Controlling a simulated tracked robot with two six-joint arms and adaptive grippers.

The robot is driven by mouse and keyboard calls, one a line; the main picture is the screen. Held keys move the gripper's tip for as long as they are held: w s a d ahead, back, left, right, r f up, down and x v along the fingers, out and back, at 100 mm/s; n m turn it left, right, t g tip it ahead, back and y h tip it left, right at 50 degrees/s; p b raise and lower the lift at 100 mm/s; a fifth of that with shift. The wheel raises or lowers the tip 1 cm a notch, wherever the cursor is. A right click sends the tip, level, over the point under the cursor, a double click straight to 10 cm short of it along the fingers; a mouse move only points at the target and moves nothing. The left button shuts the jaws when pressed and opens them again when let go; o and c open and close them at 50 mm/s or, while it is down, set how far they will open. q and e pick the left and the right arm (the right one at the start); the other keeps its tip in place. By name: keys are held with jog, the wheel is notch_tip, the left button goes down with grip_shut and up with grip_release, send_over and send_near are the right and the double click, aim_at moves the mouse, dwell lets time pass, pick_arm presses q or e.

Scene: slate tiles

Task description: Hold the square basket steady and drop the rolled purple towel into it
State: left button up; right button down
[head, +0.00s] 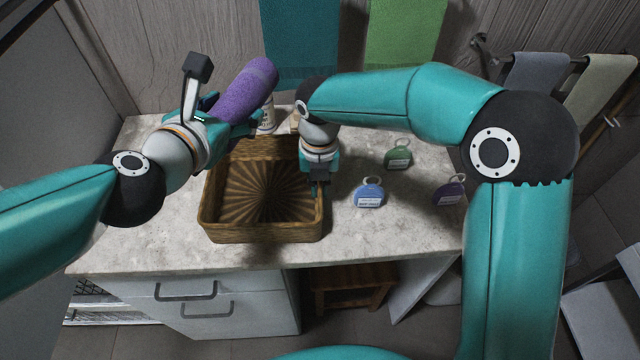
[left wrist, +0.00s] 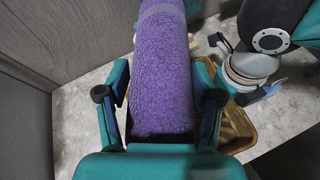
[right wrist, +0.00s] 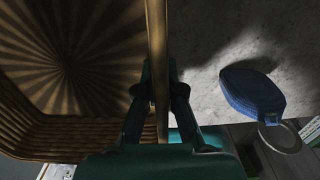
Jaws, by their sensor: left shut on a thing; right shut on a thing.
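The rolled purple towel (head: 247,90) is held in the air above the back left of the basket in the head view. My left gripper (head: 215,112) is shut around it. In the left wrist view the towel (left wrist: 162,75) lies between the two fingers (left wrist: 160,112). The square brown wicker basket (head: 213,215) stands on the counter, and the part of its inside that shows is empty. My right gripper (head: 317,188) is shut on the basket's right wall. In the right wrist view its fingers (right wrist: 160,95) straddle the basket rim (right wrist: 157,40).
A blue tag-like item (head: 369,193), a green one (head: 398,156) and a purple one (head: 449,192) lie on the stone counter (head: 150,235) right of the basket. A white bottle (head: 267,113) stands behind it. Teal (head: 300,45) and green (head: 403,40) towels hang at the back wall.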

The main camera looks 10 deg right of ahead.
pick_arm(q)
jog(key=w+a+n+t+y, duration=0.1)
jog(key=w+a+n+y, duration=0.2)
jog(key=a+n+y, duration=0.45)
jog(key=s+d+f+y, duration=0.2)
jog(key=s+d+f, duration=0.2)
jog(key=d+f, duration=0.4)
jog(key=shift+s+d+f+n, duration=0.35)
jog(key=shift+d+f+n, duration=0.1)
jog(key=shift+f, duration=1.45)
jog(key=shift+a, duration=0.1)
jog(key=o, duration=1.2)
jog(key=shift+o, duration=0.2)
jog(key=shift+s, duration=0.1)
